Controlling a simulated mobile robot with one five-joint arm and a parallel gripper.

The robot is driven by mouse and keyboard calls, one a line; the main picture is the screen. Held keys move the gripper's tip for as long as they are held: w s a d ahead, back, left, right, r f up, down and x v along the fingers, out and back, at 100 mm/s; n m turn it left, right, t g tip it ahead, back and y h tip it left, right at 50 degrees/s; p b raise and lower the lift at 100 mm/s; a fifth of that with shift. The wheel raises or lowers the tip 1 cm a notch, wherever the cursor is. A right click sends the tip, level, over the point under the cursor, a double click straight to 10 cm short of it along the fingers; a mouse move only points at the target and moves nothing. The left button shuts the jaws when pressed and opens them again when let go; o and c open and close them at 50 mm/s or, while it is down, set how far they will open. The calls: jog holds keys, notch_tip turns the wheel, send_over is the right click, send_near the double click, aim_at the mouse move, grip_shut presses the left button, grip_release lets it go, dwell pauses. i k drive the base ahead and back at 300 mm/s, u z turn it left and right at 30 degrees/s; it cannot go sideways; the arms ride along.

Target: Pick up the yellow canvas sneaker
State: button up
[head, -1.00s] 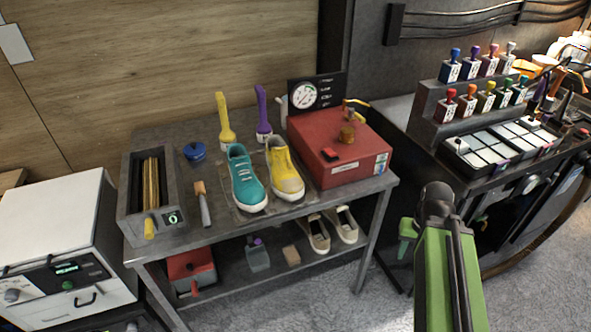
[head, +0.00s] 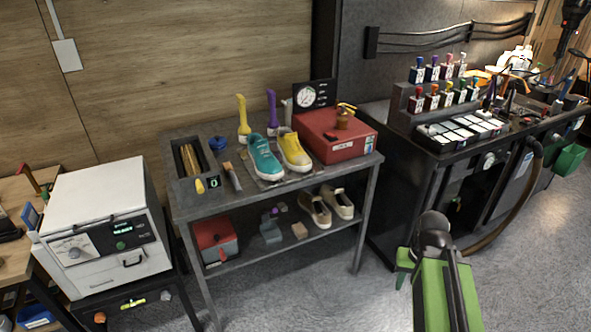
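The yellow canvas sneaker (head: 293,150) sits on top of the grey metal table (head: 190,212), with its white toe facing the front. A teal sneaker (head: 264,157) stands close at its left, and a red box (head: 350,149) with a gauge behind it stands at its right. My green arm rises at the lower right, well in front of the table and apart from the sneaker. My gripper's fingers cannot be made out.
A yellow brush (head: 243,119) and a purple brush (head: 272,112) stand behind the sneakers. The lower shelf holds pale shoes (head: 337,203) and a red container (head: 215,241). A white machine (head: 108,228) stands left, a dark workbench (head: 430,160) right. Grey floor is open in front.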

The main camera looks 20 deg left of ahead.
aim_at(296, 159)
jog(key=z, duration=0.65)
jog(key=k, duration=0.2)
jog(key=u, duration=2.1)
jog(key=i, duration=0.95)
